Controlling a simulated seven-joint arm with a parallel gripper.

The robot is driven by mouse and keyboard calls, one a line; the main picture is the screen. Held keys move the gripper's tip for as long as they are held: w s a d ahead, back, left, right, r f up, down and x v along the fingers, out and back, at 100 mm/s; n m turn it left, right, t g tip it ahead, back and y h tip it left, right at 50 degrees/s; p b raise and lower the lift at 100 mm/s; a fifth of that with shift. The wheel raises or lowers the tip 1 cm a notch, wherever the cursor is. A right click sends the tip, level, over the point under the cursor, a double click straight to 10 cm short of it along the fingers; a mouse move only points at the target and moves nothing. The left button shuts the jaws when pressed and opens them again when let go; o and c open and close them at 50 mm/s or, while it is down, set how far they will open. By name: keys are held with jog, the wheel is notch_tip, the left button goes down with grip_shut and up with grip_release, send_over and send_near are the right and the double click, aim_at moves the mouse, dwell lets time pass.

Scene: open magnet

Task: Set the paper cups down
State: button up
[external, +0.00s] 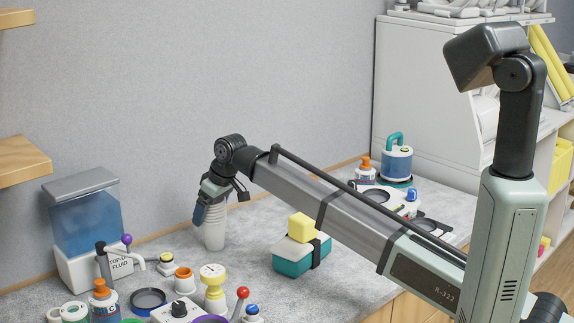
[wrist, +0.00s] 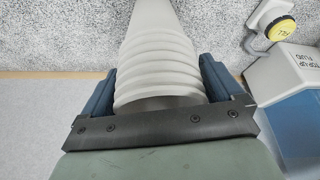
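A stack of white paper cups (external: 214,232) is upright at the counter's back, below my gripper (external: 208,205) in the external view. In the wrist view the ribbed stack (wrist: 158,65) runs between the two blue fingers of my gripper (wrist: 160,88). The fingers lie close against both sides of the stack and appear shut on it. The base of the stack is at or very near the counter; I cannot tell whether it touches.
A fluid dispenser (external: 85,220) stands to the left. A teal box with a yellow block (external: 302,227) is to the right. Several bottles, knobs and a gauge (external: 213,275) crowd the front left. Grey counter around the cups (external: 250,215) is clear.

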jog(key=shift+o, duration=0.4)
jog(key=shift+r, duration=0.15)
jog(key=shift+r, duration=0.25)
jog(key=v, duration=1.1)
jog(key=shift+d+r, duration=0.2)
